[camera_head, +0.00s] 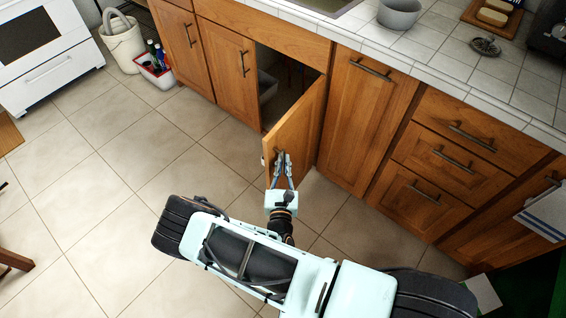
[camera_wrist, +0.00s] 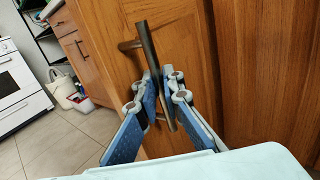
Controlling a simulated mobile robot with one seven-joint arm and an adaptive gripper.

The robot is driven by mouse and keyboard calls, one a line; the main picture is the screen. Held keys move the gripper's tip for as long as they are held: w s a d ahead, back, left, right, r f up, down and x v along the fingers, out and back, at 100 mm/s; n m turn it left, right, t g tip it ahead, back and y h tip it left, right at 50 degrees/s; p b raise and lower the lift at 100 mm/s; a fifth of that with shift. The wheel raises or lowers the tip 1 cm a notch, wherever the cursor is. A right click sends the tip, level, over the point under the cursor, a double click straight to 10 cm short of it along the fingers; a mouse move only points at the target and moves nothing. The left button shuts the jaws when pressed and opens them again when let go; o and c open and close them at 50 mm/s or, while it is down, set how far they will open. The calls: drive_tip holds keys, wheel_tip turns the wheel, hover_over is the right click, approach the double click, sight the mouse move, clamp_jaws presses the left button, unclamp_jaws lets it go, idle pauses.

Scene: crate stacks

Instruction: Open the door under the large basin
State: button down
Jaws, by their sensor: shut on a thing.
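The wooden cabinet door (camera_head: 304,129) under the large basin (camera_head: 333,4) stands partly open, swung out from the cabinet front. Its dark interior shows to the left of the door. My gripper (camera_head: 281,157) is at the outer face of this door. In the wrist view, my gripper (camera_wrist: 161,78) is shut on the dark bar handle (camera_wrist: 148,48), with one finger on each side of the bar. The upper part of the handle sticks out above the fingertips. The door face (camera_wrist: 185,40) fills the middle of the wrist view.
A closed door (camera_head: 228,66) is left of the opening; another closed door (camera_head: 365,118) and drawers (camera_head: 457,133) are to the right. A grey bowl (camera_head: 399,13) is on the tiled counter. A white bucket (camera_head: 122,42) and red-rimmed box (camera_head: 154,71) stand far left.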

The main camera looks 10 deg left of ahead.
drive_tip(key=shift+d, duration=0.15)
drive_tip(key=c, duration=2.1)
unclamp_jaws()
drive_tip(key=r, duration=1)
drive_tip(key=shift+w+r, duration=0.2)
drive_tip(key=shift+w, duration=0.1)
wheel_tip(320, 180, down, 6)
drive_tip(key=s+d+g+h, duration=0.1)
drive_tip(key=d+g+h, duration=0.1)
drive_tip(key=shift+m, duration=0.3)
drive_tip(key=shift+s+d+f+p, duration=0.1)
drive_tip(key=shift+s+d+p, duration=0.45)
drive_tip(key=shift+s+d, duration=0.95)
drive_tip(key=shift+s+d+p, duration=0.5)
drive_tip(key=shift+s+d, duration=0.25)
drive_tip(key=shift+d, duration=1.4)
drive_tip(key=shift+s+d+f+p, duration=0.1)
drive_tip(key=shift+s+d+p, duration=0.45)
drive_tip(key=shift+s+d, duration=0.95)
